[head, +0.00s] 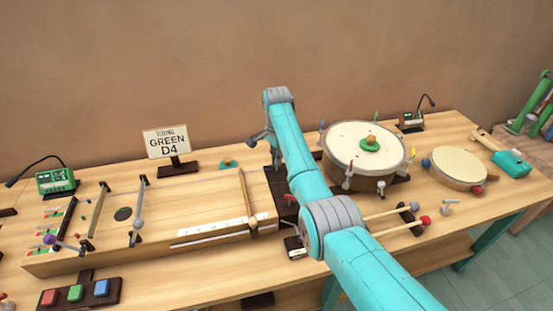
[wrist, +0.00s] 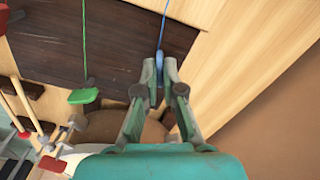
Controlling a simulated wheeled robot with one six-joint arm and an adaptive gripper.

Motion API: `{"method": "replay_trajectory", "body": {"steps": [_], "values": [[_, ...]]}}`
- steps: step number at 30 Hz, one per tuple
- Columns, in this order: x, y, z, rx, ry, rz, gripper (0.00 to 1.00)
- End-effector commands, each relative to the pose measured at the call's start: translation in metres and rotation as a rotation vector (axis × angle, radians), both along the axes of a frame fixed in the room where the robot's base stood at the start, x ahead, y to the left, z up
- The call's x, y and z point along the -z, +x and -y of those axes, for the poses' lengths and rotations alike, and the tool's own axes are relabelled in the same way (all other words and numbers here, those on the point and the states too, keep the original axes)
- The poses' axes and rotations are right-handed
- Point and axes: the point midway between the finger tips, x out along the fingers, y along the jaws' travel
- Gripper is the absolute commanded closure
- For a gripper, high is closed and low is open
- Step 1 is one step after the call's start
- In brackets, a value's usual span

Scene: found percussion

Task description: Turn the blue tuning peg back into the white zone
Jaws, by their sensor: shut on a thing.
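In the wrist view the blue tuning peg (wrist: 160,68) stands between my fingertips, with a thin blue string running from it to the top edge. My gripper (wrist: 159,80) is shut on this peg, one finger on each side. In the head view my own arm hides the peg and most of the gripper. I cannot make out a white zone or a pointer mark by the blue peg.
A green peg (wrist: 84,96) with a green string sits left of my gripper, by the dark wood panel (wrist: 120,40). In the head view a large drum (head: 350,140) stands right of my arm, and a long wooden string box (head: 150,240) lies left.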

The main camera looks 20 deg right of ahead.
Motion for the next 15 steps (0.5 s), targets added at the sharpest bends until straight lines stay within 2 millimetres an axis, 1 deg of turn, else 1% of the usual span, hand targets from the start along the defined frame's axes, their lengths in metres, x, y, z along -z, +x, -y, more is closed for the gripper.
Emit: {"method": "replay_trajectory", "body": {"steps": [15], "values": [[-0.0005,0.0003,0.0,-0.49,0.001,0.001,1.0]]}}
